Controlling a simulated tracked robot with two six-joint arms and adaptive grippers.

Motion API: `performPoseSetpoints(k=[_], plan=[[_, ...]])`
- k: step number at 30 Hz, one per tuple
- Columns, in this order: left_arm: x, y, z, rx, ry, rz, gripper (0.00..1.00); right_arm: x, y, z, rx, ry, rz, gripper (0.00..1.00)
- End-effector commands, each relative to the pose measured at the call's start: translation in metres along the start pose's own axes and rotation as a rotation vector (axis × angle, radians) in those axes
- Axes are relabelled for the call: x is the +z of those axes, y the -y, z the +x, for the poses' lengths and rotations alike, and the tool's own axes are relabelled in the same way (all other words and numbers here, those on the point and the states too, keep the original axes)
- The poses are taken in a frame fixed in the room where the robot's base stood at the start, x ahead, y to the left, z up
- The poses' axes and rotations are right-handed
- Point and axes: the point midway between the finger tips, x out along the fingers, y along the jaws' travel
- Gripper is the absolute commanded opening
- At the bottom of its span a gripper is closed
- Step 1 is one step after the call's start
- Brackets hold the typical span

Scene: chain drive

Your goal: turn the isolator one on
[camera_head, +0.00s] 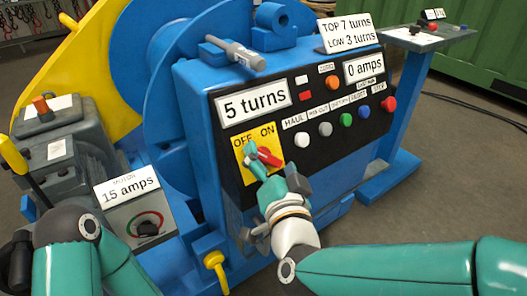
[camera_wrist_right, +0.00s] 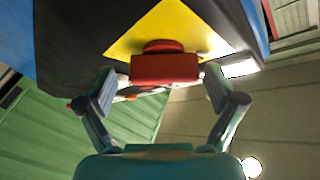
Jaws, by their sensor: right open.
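The isolator is a red handle (camera_head: 268,156) on a yellow plate (camera_head: 241,165) marked OFF and ON, on the black front panel. The handle sits slanted in the head view, and my gripper partly covers it. My right gripper (camera_wrist_right: 160,84) is open at the isolator. In the right wrist view the red handle (camera_wrist_right: 165,68) lies between the two fingertips, one on each side. I cannot tell whether either fingertip touches it. Part of my left arm shows at the lower left of the head view; its gripper is out of view.
Right of the isolator are a white button (camera_head: 302,140), a green button (camera_head: 346,119) and a red button (camera_head: 388,104). A motor box (camera_head: 145,222) reading 15 amps stands at left. A yellow lever (camera_head: 215,262) is below. A small table (camera_head: 440,38) stands at back right.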

Motion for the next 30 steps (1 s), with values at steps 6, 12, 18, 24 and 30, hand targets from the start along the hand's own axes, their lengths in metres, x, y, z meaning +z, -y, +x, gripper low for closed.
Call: performPoseSetpoints(k=[6, 12, 18, 24, 30], plan=[[0.0002, -0.0001, -0.0001, 0.0, 0.0, 0.0, 0.54, 0.0039, 0.0042, 0.0017, -0.009, 0.008, 0.0, 0.93], [0.0002, 0.0, -0.0001, 0.0, 0.0, 0.0, 0.54, 0.0058, 0.0065, 0.0025, -0.014, 0.012, 0.0, 0.71], [0.0001, 0.0, -0.0001, 0.0, 0.0, 0.0, 0.54, 0.0064, 0.0069, 0.0026, -0.015, 0.013, -0.001, 0.38], [0.0001, -0.0003, -0.0008, 0.0, 0.0, 0.0, 0.54, 0.0058, 0.006, 0.0026, -0.009, 0.013, 0.005, 0.33], [0.0001, -0.0019, -0.0051, 0.0, 0.0, 0.0, 0.54, 0.0059, 0.0077, 0.0027, 0.018, 0.014, 0.043, 0.33]])
